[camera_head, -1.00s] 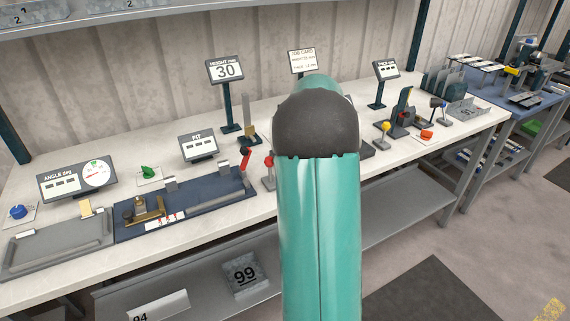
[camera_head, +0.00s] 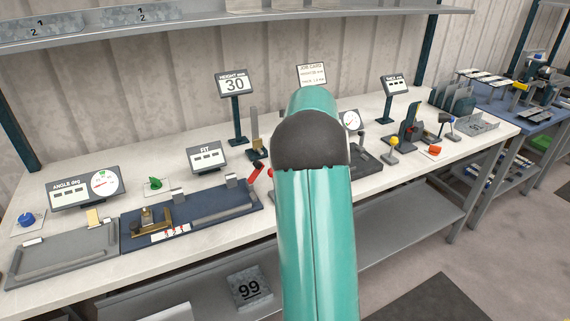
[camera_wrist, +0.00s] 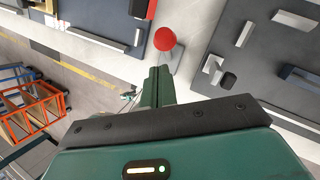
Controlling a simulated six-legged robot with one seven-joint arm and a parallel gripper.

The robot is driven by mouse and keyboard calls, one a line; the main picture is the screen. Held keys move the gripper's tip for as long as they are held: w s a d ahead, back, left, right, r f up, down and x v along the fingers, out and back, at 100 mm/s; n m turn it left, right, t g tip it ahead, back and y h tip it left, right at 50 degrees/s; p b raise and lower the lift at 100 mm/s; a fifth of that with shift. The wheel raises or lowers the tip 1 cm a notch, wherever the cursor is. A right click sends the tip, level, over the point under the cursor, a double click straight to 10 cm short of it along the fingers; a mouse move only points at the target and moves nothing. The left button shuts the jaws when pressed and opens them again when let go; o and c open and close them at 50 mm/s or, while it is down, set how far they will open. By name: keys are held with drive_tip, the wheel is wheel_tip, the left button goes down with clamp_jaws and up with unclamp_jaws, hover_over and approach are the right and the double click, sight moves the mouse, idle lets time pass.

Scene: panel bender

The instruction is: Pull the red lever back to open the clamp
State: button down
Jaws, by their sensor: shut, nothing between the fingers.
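A red ball-topped lever (camera_wrist: 165,38) stands on a small light base between two dark fixtures in the wrist view. In the head view it is almost wholly hidden by my arm. A second red handle (camera_head: 255,171) slants up at the right end of the blue fixture (camera_head: 131,240); part of it also shows at the top of the wrist view (camera_wrist: 151,9). I cannot tell from the pictures which one works the clamp. My gripper (camera_wrist: 158,78) is shut and empty, with its fingertips just below the red ball in the wrist picture. Contact is not visible. The head view hides my gripper behind the arm.
The white bench (camera_head: 75,281) carries a grey tray fixture (camera_head: 62,256), a FIT display (camera_head: 208,156) and a height display (camera_head: 235,84). A yellow-knobbed lever (camera_head: 393,145) stands to the right. A dark fixture (camera_wrist: 268,60) lies right of the red ball in the wrist view.

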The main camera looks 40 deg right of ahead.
drive_tip(key=d+v, duration=0.1)
drive_tip(key=v, duration=1.2)
drive_tip(key=shift+f, duration=0.25)
drive_tip(key=s+a+r+n+h, duration=0.1)
drive_tip(key=s+a+r+n, duration=0.15)
drive_tip(key=a+n, duration=0.8)
drive_tip(key=s+a+r+n+h, duration=0.1)
drive_tip(key=s+a+r+n, duration=0.35)
drive_tip(key=a, duration=1.15)
drive_tip(key=s+a+f+n+t+h, duration=0.1)
drive_tip(key=s+a+f+n, duration=0.4)
drive_tip(key=a+n, duration=0.2)
drive_tip(key=s+a+f+n+t, duration=0.1)
drive_tip(key=s+a+f+n, duration=0.5)
drive_tip(key=n, duration=0.6)
drive_tip(key=shift+a+t+h, duration=0.3)
drive_tip(key=shift+a+h, duration=0.1)
drive_tip(key=shift+a, duration=0.65)
